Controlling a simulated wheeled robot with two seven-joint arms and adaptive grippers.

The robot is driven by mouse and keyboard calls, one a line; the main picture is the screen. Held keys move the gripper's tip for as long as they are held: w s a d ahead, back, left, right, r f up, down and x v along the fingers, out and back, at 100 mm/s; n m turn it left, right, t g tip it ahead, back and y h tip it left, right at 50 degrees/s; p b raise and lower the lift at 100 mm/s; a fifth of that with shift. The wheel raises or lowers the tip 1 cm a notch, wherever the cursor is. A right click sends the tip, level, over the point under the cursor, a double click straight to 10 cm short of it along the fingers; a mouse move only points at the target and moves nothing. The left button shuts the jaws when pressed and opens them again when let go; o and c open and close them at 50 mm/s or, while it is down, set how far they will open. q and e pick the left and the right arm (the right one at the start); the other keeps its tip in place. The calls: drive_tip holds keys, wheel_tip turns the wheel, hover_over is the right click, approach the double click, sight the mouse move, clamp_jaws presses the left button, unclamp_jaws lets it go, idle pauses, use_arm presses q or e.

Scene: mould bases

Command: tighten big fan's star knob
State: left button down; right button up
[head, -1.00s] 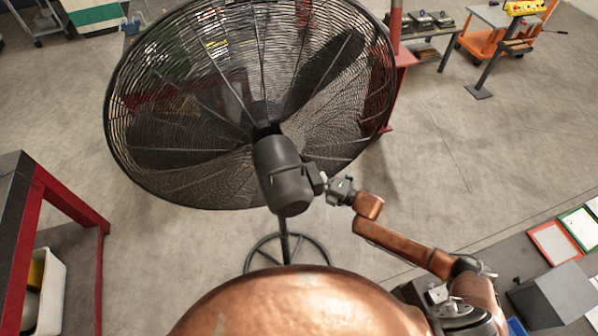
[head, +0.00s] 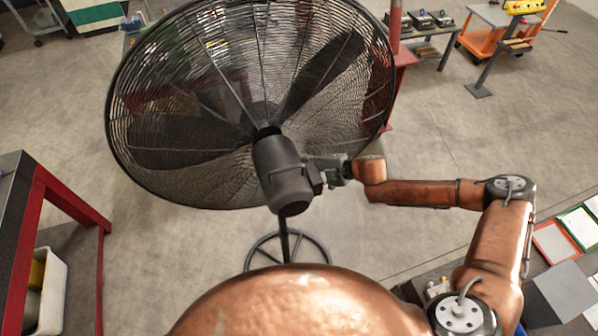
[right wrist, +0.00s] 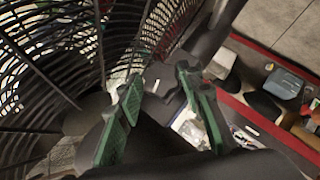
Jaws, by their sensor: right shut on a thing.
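The big fan (head: 250,90) stands in front of me, its round wire cage tilted up and its dark motor housing (head: 280,172) facing me. My right gripper (head: 318,168) reaches in from the right and is against the right side of the housing, close behind the cage. In the right wrist view the green-padded fingers of my right gripper (right wrist: 158,88) stand a little apart with a dark part of the fan between them. The gripper is shut on the star knob, whose shape is mostly hidden by the fingers and by blur. My left gripper is not in view.
The fan's pole and ring foot (head: 288,250) are below the housing. A red-framed bench (head: 60,195) stands at the left. A grey table (head: 500,17) and an orange cart (head: 485,40) are at the back right. Open floor lies right of the fan.

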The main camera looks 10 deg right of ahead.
drive_tip(key=shift+m+g, duration=0.3)
drive_tip(key=shift+g, duration=0.1)
drive_tip(key=shift+a, duration=0.1)
idle(0.4)
drive_tip(key=o, duration=1.1)
drive_tip(key=v, duration=0.8)
drive_tip(key=shift+r, duration=0.25)
